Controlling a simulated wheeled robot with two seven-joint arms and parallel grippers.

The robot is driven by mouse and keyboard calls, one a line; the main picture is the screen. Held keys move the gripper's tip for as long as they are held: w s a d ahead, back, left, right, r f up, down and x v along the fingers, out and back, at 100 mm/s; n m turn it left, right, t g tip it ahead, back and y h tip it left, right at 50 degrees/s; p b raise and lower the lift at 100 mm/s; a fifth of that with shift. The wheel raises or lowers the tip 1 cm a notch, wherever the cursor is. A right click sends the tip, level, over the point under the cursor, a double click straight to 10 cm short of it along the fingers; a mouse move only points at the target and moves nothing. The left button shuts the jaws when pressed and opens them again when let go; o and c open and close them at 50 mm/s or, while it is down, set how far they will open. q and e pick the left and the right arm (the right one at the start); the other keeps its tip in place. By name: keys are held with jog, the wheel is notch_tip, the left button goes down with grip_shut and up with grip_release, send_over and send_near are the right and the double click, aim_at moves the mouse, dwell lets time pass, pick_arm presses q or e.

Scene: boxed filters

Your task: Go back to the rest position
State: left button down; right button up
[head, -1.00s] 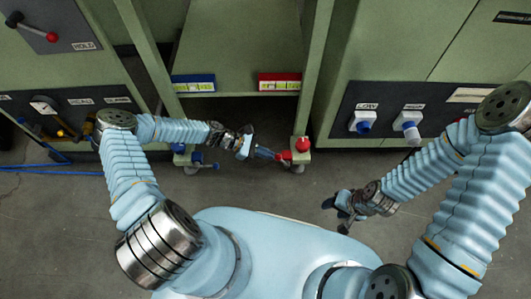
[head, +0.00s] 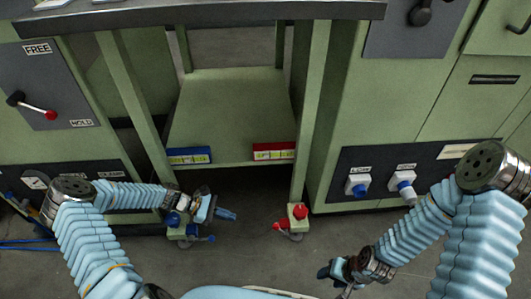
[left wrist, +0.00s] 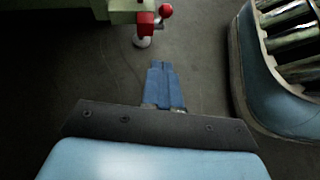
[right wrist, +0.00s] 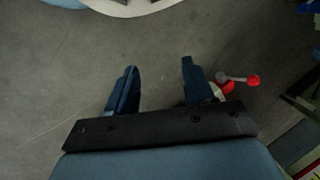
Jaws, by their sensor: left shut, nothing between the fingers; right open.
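My left gripper (head: 227,214) is shut and empty, in front of the lower part of the green frame in the head view. In the left wrist view its blue fingers (left wrist: 162,85) lie together over bare floor. My right gripper (head: 326,275) is low at the right of the head view, in front of the right cabinet. In the right wrist view its two blue fingers (right wrist: 154,92) stand apart with only floor between them.
Green cabinets (head: 408,110) stand at the right, and a green frame with a shelf (head: 225,125) stands in the middle. The shelf bears a blue-labelled box (head: 188,155) and a red-labelled box (head: 274,151). A red-topped caster foot (head: 297,216) is right of my left gripper. Grey floor (head: 250,255) is free in front.

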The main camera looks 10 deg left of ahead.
pick_arm(q)
jog(key=s+d+r+m+g+y+p, duration=0.1)
jog(key=s+d+m+g+y+p, duration=0.2)
jog(key=s+d+m, duration=0.55)
jog(key=s+d+r+m+t+y+p, duration=0.2)
jog(key=s+d+r+m+y, duration=0.1)
jog(key=m, duration=0.5)
jog(key=s+r+y, duration=0.1)
jog(key=s+y, duration=0.1)
jog(key=s, duration=0.1)
jog(key=shift+s+r, duration=0.25)
jog(key=shift+r, duration=0.05)
dwell(0.7)
